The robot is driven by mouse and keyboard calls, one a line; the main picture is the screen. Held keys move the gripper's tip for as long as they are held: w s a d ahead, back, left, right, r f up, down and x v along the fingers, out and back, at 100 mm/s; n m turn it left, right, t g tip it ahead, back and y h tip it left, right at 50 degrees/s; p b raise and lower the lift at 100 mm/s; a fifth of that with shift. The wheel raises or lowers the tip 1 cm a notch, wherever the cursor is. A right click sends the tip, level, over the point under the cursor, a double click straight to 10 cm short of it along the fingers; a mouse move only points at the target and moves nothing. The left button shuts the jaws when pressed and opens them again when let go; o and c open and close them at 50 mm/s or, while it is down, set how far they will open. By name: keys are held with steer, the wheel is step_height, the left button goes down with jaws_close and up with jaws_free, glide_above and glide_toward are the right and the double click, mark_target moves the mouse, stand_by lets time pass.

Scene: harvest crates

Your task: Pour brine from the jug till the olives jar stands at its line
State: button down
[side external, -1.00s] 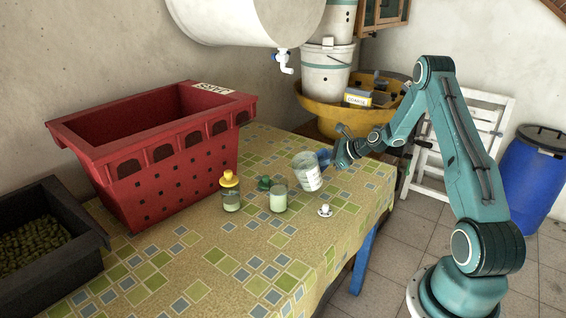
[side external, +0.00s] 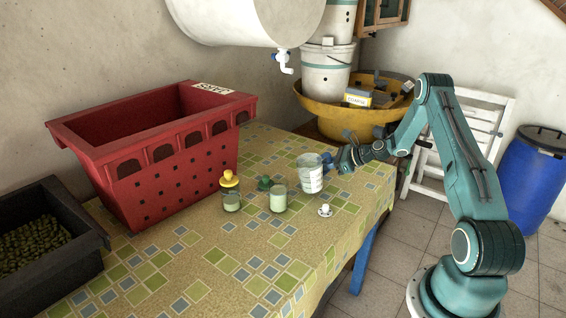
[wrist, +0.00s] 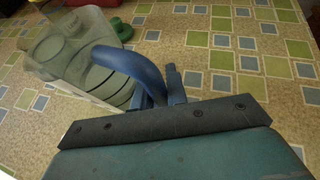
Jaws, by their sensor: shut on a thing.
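My gripper (side external: 336,162) is shut on the blue handle of a clear jug (side external: 311,178). The jug stands upright or nearly so, at the right of the jars; I cannot tell whether its base touches the table. In the wrist view the jug (wrist: 62,48) is at the upper left, its handle at my gripper (wrist: 160,92). An open glass jar (side external: 278,201) with pale green contents stands just left of the jug. A similar jar (side external: 231,202) with a yellow top stands further left. Their fill lines are too small to make out.
A green lid (side external: 264,183) lies behind the open jar and a small white knobbed piece (side external: 325,210) in front of the jug. A red crate (side external: 175,165) and a dark olive crate (side external: 85,222) stand left. A white tank (side external: 240,22) with tap hangs above. The table front is clear.

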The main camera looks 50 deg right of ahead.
steer(key=shift+r, duration=0.15)
steer(key=shift+r, duration=2.9)
steer(key=s+a+r+n+g+y, duration=0.1)
steer(key=s+a+n+y, duration=0.2)
steer(key=s+a, duration=0.3)
steer(key=w+a+r+m+h, duration=0.1)
steer(key=a+r, duration=0.2)
steer(key=a, duration=0.6)
steer(key=w+a+r+m+h, duration=0.1)
steer(key=w+a+r, duration=0.1)
steer(key=a, duration=0.7)
steer(key=w+a+r, duration=0.1)
steer(key=a+r, duration=0.4)
steer(key=a, duration=0.4)
steer(key=shift+w+a+m+t+h, duration=0.3)
steer(key=shift+w+m+t+h, duration=0.1)
steer(key=shift+d+f, duration=0.1)
